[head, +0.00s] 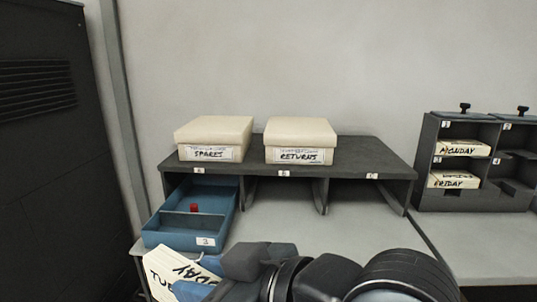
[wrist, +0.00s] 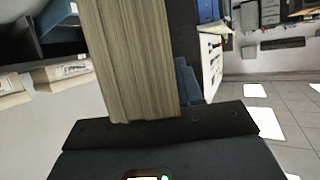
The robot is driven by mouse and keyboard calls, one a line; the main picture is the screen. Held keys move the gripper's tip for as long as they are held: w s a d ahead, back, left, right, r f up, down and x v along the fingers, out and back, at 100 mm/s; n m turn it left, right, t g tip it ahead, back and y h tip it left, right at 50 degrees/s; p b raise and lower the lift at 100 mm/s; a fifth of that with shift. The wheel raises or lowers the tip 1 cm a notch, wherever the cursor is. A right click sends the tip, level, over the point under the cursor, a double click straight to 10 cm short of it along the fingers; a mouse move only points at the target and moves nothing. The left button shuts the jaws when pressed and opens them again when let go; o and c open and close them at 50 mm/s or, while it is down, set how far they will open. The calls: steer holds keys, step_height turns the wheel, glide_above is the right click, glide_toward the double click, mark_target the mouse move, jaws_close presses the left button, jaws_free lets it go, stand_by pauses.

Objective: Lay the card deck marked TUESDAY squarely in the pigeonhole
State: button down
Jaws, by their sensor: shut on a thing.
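My gripper (head: 207,274) is low in the head view, shut on a cream card deck (head: 165,272). The deck is tilted, with black lettering partly covered by a blue finger; "TU" and "DAY" can be read. In the wrist view the deck's long striped edge (wrist: 135,60) stands between the jaws. The pigeonhole rack (head: 423,160) stands at the far right, well away from my gripper. Its left column holds a MONDAY deck (head: 462,148) above a FRIDAY deck (head: 453,180). The visible cells of its right column look empty; the rack's right side is cut off.
A dark desk shelf (head: 360,155) carries a SPARES box (head: 213,133) and a RETURNS box (head: 299,135). A blue drawer (head: 165,233) with a small red object (head: 194,208) juts out beneath it. The grey desktop (head: 330,233) is clear in the middle. A dark cabinet (head: 40,150) stands left.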

steer(key=w+d+f+m+t+h, duration=0.1)
steer(key=d+f+m+t+h, duration=0.2)
steer(key=d+f, duration=1.1)
steer(key=w+d+f+m+t+h, duration=0.2)
steer(key=d+f+m+h, duration=0.6)
steer(key=d+f, duration=0.7)
step_height(320, 180, down, 8)
steer(key=shift+f+m+t+h, duration=0.1)
steer(key=shift+m+t+h, duration=0.2)
steer(key=shift+m+t, duration=0.3)
steer(key=shift+w+a+r, duration=0.1)
steer(key=shift+w+r, duration=0.2)
steer(key=shift+w, duration=0.05)
steer(key=shift+a, duration=0.15)
